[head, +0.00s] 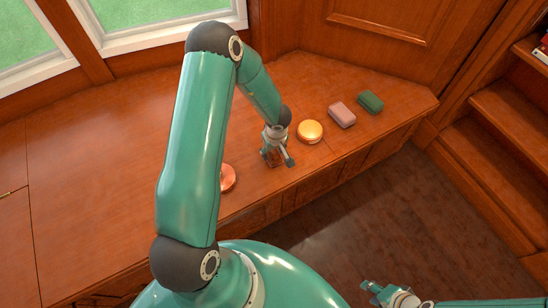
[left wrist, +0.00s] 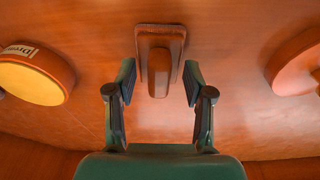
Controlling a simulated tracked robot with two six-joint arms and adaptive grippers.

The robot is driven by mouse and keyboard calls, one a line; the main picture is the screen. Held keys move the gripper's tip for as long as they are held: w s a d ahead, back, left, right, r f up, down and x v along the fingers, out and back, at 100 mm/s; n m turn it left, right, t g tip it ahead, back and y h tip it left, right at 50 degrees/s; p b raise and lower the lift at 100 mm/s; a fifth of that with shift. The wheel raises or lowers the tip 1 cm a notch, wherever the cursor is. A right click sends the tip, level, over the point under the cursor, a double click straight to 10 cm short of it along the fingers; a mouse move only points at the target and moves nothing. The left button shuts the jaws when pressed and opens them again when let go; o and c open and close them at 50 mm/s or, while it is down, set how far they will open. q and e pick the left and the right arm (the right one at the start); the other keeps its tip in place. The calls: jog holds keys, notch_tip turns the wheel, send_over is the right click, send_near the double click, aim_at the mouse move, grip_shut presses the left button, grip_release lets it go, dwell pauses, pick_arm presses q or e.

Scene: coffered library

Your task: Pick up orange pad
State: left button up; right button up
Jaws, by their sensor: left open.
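The orange pad (left wrist: 160,42) shows in the left wrist view as an orange-brown block with a narrower raised grip on its base. It lies on the wooden counter, close in colour to it. My left gripper (left wrist: 160,84) is open, with its fingers on either side of the pad's near end and visible gaps between. In the head view my left gripper (head: 279,159) is low over the counter and mostly hides the pad. My right gripper (head: 382,292) is at the bottom, over the floor and away from the counter; its jaws are too small to read.
A gold round tin (head: 310,131), a pink block (head: 342,115) and a green block (head: 370,102) sit to the right on the counter (head: 110,150). A coppery round thing (head: 228,178) lies left of the gripper, partly behind my arm. Shelves (head: 500,150) stand at right.

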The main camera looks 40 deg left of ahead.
pick_arm(q)
grip_shut()
dwell(0.3)
jog(key=shift+r, duration=0.15)
notch_tip(320, 180, up, 20)
jog(key=p, duration=0.9)
jog(key=c, duration=0.8)
grip_release()
grip_shut()
